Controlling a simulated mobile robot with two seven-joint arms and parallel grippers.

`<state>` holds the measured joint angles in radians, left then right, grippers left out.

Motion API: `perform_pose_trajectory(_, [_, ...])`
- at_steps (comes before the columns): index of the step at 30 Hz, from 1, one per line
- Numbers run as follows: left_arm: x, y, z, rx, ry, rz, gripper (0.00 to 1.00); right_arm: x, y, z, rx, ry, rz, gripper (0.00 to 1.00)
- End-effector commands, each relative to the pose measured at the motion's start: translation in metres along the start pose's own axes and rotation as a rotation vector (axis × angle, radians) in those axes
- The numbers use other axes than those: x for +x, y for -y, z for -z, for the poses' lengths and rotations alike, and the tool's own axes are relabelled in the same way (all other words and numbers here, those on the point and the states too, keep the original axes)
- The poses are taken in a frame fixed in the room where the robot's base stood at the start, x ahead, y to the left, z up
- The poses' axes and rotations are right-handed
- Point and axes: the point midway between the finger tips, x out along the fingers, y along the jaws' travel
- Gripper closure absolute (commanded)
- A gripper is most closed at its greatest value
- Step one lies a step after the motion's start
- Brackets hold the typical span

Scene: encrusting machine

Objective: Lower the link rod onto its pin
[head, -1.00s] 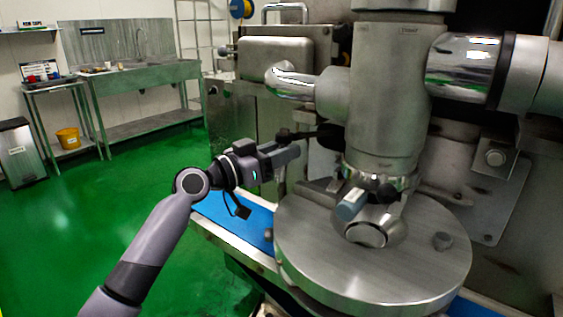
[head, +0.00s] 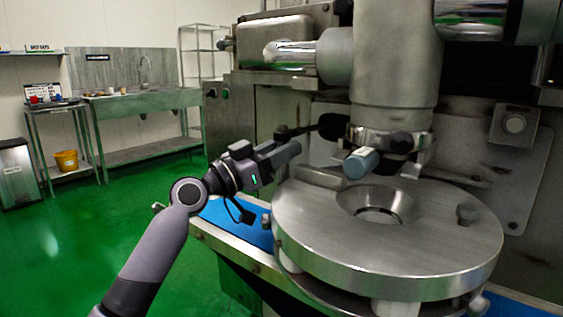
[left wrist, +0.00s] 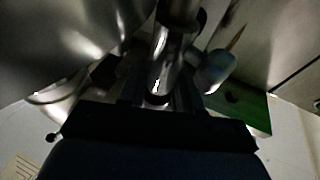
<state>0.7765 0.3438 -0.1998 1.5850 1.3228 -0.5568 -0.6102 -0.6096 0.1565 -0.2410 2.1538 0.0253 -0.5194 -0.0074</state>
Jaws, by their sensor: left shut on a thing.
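My left gripper (head: 293,151) reaches in from the left, above the rear left edge of the round steel plate, with its fingers pointing right. It is shut on a dark piece, which I take to be the link rod (head: 294,131); this runs right toward a black rounded part beside the steel column. In the left wrist view, a shiny cylinder shows just beyond the fingers of the left gripper (left wrist: 158,98). My right gripper is not in view.
The round steel plate (head: 330,232) with a central funnel hole stands under the column (head: 395,60). A blue-grey cylindrical handle (head: 361,162) sticks out below the column. A blue belt (head: 225,215) runs beneath. Open green floor (head: 95,235) lies to the left.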

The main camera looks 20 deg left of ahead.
Motion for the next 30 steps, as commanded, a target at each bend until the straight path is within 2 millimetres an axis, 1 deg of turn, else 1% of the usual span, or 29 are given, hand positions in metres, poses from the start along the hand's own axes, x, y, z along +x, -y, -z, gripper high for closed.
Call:
perform_pose_trajectory(1, [-0.001,0.001,-0.004,0.003,-0.007,0.002,1.0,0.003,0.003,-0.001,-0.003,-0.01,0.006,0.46])
perform_pose_trajectory(3, [-0.001,0.001,-0.003,0.004,-0.011,0.002,1.0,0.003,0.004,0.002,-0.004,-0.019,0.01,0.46])
perform_pose_trajectory(9, [-0.001,0.001,-0.003,0.004,-0.011,0.001,1.0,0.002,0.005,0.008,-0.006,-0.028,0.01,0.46])
perform_pose_trajectory(14, [-0.001,0.0,-0.004,0.004,-0.008,0.001,1.0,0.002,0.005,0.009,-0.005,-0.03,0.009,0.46])
perform_pose_trajectory(15, [-0.001,0.0,-0.004,0.004,-0.008,0.001,0.53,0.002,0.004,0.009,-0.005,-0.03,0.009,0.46])
perform_pose_trajectory(16, [-0.001,0.0,-0.004,0.003,-0.007,0.0,0.45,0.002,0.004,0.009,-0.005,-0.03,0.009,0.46])
perform_pose_trajectory(25, [-0.002,0.0,-0.003,0.004,-0.009,0.0,0.45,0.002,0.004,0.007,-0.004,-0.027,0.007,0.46])
perform_pose_trajectory(28, [-0.008,0.001,-0.004,0.004,-0.01,0.001,0.45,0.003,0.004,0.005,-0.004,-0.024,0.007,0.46])
perform_pose_trajectory(30, [-0.016,0.001,-0.004,0.004,-0.009,0.001,0.45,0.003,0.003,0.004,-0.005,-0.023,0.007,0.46])
